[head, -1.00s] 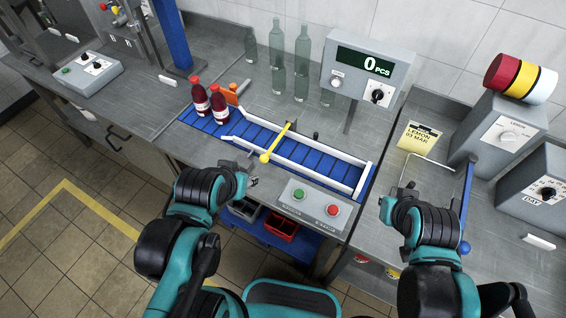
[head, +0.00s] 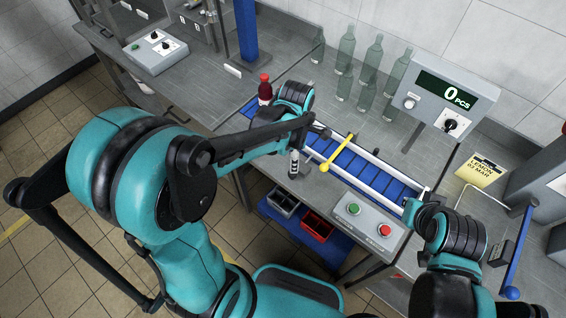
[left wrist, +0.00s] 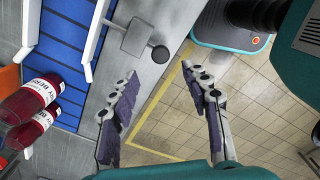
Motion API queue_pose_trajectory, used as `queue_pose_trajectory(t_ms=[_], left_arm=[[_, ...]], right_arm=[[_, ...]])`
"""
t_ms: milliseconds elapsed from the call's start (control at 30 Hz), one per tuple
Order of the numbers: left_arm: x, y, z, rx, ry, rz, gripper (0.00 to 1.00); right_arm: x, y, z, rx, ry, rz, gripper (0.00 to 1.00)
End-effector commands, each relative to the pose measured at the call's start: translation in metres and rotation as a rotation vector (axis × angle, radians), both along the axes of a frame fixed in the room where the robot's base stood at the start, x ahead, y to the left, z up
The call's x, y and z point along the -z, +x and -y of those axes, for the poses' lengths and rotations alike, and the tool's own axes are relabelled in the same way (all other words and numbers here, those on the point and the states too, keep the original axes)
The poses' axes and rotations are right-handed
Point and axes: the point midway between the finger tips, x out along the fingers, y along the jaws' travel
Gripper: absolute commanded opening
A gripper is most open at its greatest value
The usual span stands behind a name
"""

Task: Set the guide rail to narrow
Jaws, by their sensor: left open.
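The white guide rails (head: 384,166) run along the blue conveyor belt (head: 362,172). A yellow lever with a ball end (head: 325,167) lies across the near rail. In the left wrist view, a grey block (left wrist: 137,38) with a black round knob (left wrist: 159,53) sits beside the belt's rail. My left gripper (left wrist: 165,85) is open and empty, with the knob ahead of its fingertips, apart from them. In the head view my left forearm hides part of the belt and most of that hand. My right gripper (head: 410,208) is by the belt's right end; its jaws are unclear.
Red berry bottles (left wrist: 28,112) stand at the belt's left end; one shows in the head view (head: 265,88). A button box (head: 368,222) stands in front of the belt. A counter display (head: 443,97) and green glass bottles (head: 370,60) stand behind it.

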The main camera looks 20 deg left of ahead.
Motion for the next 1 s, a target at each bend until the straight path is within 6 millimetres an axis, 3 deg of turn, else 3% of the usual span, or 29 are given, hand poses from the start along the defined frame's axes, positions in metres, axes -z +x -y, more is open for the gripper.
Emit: queue_pose_trajectory(t_ms=[167, 600, 967, 1000], left_arm=[[0.014, 0.002, 0.002, -0.068, 0.001, -0.019, 0.47], [0.078, 0.002, 0.002, -0.065, 0.001, -0.017, 0.47], [0.082, 0.002, 0.002, -0.064, 0.001, -0.017, 0.47], [0.082, 0.002, 0.002, -0.064, 0.001, -0.017, 0.37]], right_arm=[[0.003, 0.0, 0.0, 0.0, 0.0, 0.0, 0.0], [0.025, 0.0, 0.0, 0.0, 0.0, 0.0, 0.0], [0.025, 0.0, 0.0, 0.0, 0.0, 0.0, 0.0], [0.025, 0.0, 0.0, 0.0, 0.0, 0.0, 0.0]])
